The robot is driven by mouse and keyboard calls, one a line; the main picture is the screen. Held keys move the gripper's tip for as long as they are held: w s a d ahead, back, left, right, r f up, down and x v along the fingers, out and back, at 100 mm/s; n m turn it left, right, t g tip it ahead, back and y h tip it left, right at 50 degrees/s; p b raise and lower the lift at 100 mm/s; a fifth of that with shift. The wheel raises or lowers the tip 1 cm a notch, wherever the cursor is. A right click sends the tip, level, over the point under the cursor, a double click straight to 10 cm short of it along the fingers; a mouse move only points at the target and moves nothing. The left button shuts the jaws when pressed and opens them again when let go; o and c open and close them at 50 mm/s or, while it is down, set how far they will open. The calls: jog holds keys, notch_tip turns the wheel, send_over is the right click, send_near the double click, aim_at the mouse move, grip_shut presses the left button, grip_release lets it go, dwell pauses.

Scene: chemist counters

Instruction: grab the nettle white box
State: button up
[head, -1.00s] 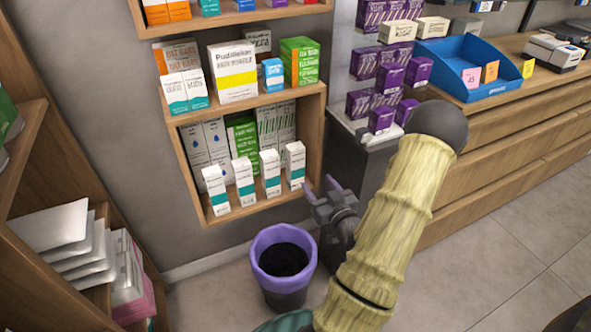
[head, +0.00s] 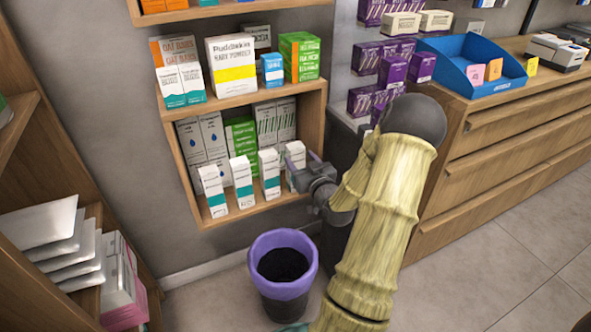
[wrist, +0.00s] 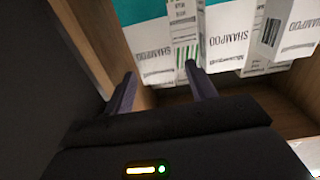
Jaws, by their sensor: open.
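Several small white boxes with teal bases stand in a row on the lower shelf. The rightmost white box (head: 295,155) is beside my gripper (head: 303,168), which partly covers it. No label legibly reads "nettle", so I cannot tell which box that is. In the wrist view my gripper (wrist: 158,86) is open, with one dark finger on each side and nothing clamped. A white shampoo box (wrist: 152,62) shows beyond and between the fingertips. Another white shampoo box (wrist: 228,42) stands to the right of the right finger.
The wooden shelf (head: 317,125) has a side wall close to my gripper. Taller white and green boxes (head: 241,135) stand behind the row. A purple-rimmed bin (head: 283,240) stands on the floor below. A wooden counter (head: 500,130) is at the right.

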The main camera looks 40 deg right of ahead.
aim_at(298, 155)
jog(key=b+x, duration=0.1)
jog(key=x, duration=0.4)
jog(key=shift+w+d+f+b, duration=0.1)
jog(key=shift+d+b, duration=0.15)
jog(key=shift+b, duration=0.05)
dwell(0.4)
jog(key=c, duration=1)
jog(key=shift+c, duration=0.2)
